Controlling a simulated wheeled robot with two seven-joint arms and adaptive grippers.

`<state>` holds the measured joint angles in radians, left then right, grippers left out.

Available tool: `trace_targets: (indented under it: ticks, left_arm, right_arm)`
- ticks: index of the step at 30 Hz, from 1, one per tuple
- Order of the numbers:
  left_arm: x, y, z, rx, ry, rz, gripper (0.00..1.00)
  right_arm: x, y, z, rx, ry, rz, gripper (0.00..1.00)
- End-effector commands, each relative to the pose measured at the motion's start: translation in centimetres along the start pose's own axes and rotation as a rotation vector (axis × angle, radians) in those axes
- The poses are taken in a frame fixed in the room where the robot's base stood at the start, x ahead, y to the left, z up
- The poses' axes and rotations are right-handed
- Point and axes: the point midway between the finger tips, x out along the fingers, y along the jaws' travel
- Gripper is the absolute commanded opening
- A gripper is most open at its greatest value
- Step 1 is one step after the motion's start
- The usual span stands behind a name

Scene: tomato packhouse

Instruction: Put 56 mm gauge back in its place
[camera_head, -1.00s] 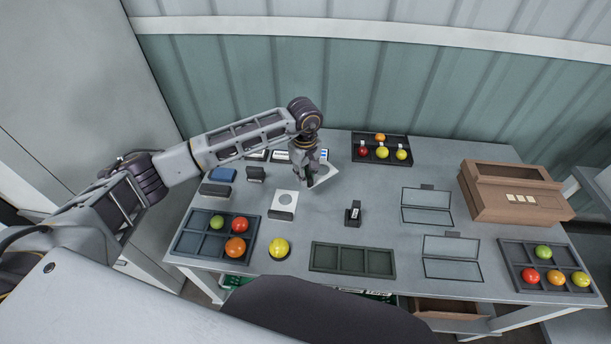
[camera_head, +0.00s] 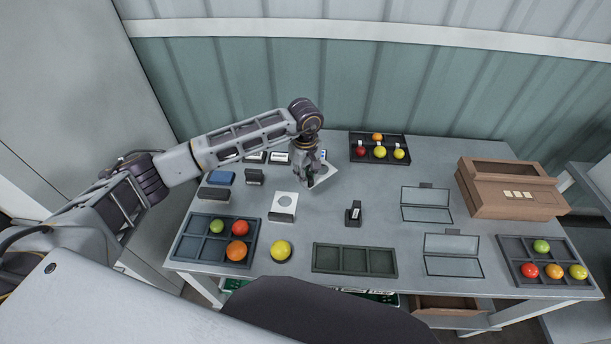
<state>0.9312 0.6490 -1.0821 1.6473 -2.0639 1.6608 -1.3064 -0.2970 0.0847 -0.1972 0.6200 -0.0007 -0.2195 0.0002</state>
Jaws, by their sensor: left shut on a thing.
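My left gripper (camera_head: 313,178) is at the back middle of the table, shut on a white plate-like gauge (camera_head: 325,174). The fingers hide part of this gauge, and I cannot read its size. A second white gauge (camera_head: 286,199) with a round hole stands in a dark block closer to the front. Small dark holders (camera_head: 254,177) stand to the left of the gripper, near the back edge. White label cards (camera_head: 279,157) are partly hidden behind my arm. My right gripper is not in view.
A tray of tomatoes (camera_head: 204,246) is at front left, with a yellow tomato (camera_head: 281,250) beside it. A dark empty tray (camera_head: 354,271) lies at front middle. A small black stand (camera_head: 354,211) is mid-table. A wooden box (camera_head: 500,205) and another tomato tray (camera_head: 515,277) are at right.

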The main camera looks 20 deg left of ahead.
Motion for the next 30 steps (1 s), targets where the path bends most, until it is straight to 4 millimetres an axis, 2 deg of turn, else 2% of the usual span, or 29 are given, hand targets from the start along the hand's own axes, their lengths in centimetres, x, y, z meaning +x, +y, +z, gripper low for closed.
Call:
trace_targets:
  ticks: [9, 21, 30]
  left_arm:
    - [0.7, 0.0, 0.0, 0.0, 0.0, 0.0, 0.0]
    - [3.0, 0.0, 0.0, 0.001, -0.001, 0.0, 0.0]
    - [4.8, 0.0, 0.0, 0.0, -0.001, 0.0, 0.0]
  right_arm:
    - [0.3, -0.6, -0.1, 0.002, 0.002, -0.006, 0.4]
    - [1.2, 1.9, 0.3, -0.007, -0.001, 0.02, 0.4]
    - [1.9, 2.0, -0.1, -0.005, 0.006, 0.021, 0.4]
